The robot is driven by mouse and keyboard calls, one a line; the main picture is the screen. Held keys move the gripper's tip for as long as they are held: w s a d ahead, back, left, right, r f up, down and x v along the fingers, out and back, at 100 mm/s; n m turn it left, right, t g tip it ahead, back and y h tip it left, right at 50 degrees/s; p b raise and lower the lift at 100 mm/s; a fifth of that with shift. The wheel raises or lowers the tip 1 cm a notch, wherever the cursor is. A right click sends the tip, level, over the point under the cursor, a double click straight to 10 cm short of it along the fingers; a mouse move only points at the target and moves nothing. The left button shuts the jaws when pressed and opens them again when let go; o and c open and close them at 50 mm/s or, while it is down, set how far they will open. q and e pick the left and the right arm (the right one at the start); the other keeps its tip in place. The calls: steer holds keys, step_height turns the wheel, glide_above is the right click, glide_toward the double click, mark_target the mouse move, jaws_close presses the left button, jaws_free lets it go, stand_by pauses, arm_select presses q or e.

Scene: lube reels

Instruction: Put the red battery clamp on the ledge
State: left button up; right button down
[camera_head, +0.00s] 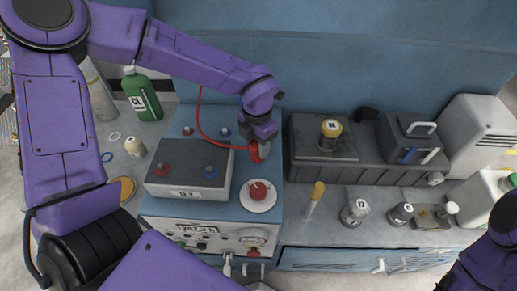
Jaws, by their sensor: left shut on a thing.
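The red battery clamp (259,151) is at the fingertips of my left gripper (262,140), which is shut on it. A red cable (203,122) loops from the clamp up behind my left arm. The clamp is above the right side of the blue charger cabinet (166,208), near a grey round part at the dark box's edge. I cannot tell whether it touches anything. Which surface is the ledge is not clear from this view. My right arm shows at the lower right corner; its fingers are out of view.
A grey battery (187,195) with red and blue terminals and a red button on a white disc (258,205) sit close by. A dark machine box (310,165) stands right of the clamp. Bottles and small jars line the bench. A green bottle (143,98) stands at left.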

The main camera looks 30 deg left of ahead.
arm_select(q)
steer(key=f, duration=0.3)
steer(key=shift+w+d+f, duration=0.2)
steer(key=shift+w+f, duration=0.15)
steer(key=shift+w, duration=0.05)
steer(key=shift+s+f, duration=0.1)
steer(key=shift+f, duration=0.1)
steer(key=o, duration=1.2)
step_height(320, 180, up, 12)
steer(key=shift+r+b, duration=0.15)
steer(key=shift+b, duration=0.3)
steer(key=shift+a, duration=0.1)
